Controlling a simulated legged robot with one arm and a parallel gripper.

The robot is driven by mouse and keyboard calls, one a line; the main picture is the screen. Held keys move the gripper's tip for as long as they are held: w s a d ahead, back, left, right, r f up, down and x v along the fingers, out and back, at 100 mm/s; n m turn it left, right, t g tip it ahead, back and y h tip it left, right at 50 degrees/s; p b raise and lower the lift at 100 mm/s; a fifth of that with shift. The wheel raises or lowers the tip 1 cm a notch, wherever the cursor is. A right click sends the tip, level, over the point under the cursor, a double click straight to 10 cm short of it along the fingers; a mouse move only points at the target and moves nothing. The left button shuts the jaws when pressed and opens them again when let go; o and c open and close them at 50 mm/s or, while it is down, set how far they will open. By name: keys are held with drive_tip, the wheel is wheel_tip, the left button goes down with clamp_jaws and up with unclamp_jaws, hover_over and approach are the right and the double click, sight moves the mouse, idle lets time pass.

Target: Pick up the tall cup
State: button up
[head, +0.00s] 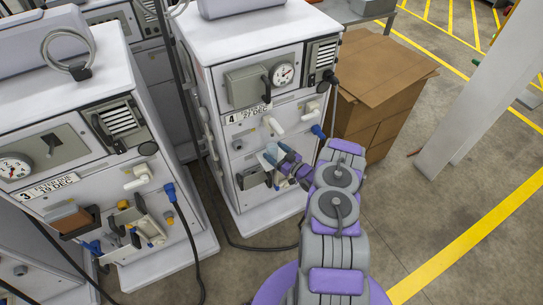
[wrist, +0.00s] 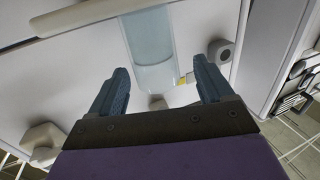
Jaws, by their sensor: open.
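The tall cup (wrist: 148,40) is a clear, pale blue cylinder at the upper middle of the wrist view, against a white machine panel. Its lower end shows between and just beyond my fingertips; its top is cut off by the frame. My gripper (wrist: 160,66) is open, with one blue finger to each side of the cup. I see no finger touching it. In the head view my gripper (head: 280,163) reaches to the front of the machine labelled 4, where a small pale clear shape, likely the cup (head: 270,152), is partly hidden by the fingers.
Machine 4 (head: 240,50) stands ahead, with knobs and a dark bracket (head: 252,178) on its front. Machine 3 (head: 60,120) stands to the left with hanging cables. A cardboard box (head: 385,75) and a white post (head: 490,100) are to the right. Floor is clear at right.

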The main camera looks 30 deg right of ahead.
sight(269, 146)
drive_tip(key=x, duration=0.1)
drive_tip(key=b+x, duration=0.1)
drive_tip(key=x, duration=0.1)
drive_tip(key=shift+w+d, duration=0.3)
drive_tip(key=shift+w, duration=0.15)
drive_tip(key=shift+w+a, duration=0.2)
drive_tip(key=shift+w, duration=0.05)
drive_tip(key=shift+a+r, duration=0.1)
drive_tip(key=shift+a, duration=0.25)
drive_tip(key=shift+d, duration=0.35)
drive_tip(key=c, duration=0.7)
drive_tip(key=shift+a, duration=0.2)
drive_tip(key=c, duration=0.5)
drive_tip(key=shift+r, duration=0.1)
